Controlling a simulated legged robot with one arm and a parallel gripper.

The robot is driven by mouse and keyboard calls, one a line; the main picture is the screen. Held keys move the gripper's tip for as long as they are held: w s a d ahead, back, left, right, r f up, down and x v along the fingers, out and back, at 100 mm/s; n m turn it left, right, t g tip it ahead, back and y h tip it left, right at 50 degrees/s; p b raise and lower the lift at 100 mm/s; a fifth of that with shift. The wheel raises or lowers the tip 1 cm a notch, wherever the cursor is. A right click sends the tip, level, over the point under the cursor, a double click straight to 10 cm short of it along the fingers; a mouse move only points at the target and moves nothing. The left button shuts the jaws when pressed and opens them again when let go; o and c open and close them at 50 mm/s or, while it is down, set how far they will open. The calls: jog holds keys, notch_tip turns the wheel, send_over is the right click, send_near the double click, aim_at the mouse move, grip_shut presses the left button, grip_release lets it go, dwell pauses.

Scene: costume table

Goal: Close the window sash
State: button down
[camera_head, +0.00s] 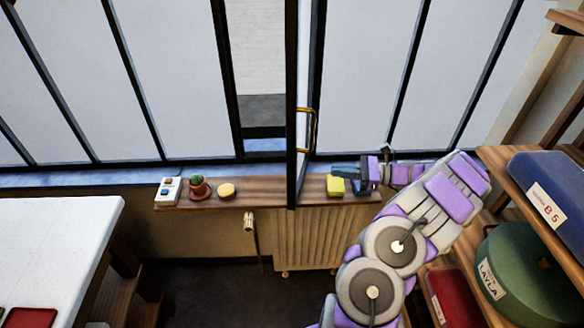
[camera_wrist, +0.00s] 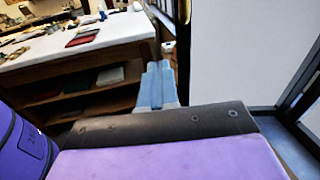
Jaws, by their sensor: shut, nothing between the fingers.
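The window sash (camera_head: 292,110) stands open, swung into the room and seen nearly edge-on in the head view. A brass handle (camera_head: 312,128) is on its right side. Left of the sash an open gap (camera_head: 262,75) shows a pale wall outside. My gripper (camera_head: 338,171) is shut and empty, just right of the sash's lower part, low over the sill and pointing left. I cannot tell whether it touches the sash. In the wrist view its blue fingers (camera_wrist: 155,85) are together, beside a dark upright edge (camera_wrist: 183,45).
The wooden sill (camera_head: 240,190) holds a yellow block (camera_head: 335,186) by my gripper, a small cactus pot (camera_head: 199,188), a round yellow thing (camera_head: 226,190) and a switch box (camera_head: 168,191). A radiator (camera_head: 320,235) is below. A white table (camera_head: 55,235) stands left; shelves with boxes (camera_head: 550,200) stand right.

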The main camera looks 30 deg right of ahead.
jog(key=d+f+m+t+h, duration=0.1)
jog(key=d+f+m+t, duration=0.1)
jog(key=d+f, duration=0.15)
jog(key=b, duration=0.3)
send_near(296, 164)
jog(key=x, duration=0.5)
jog(key=shift+w+d+f, duration=0.1)
jog(key=shift+w+f, duration=0.2)
jog(key=shift+f, duration=0.1)
jog(key=shift+x, duration=1)
jog(key=shift+r, duration=0.1)
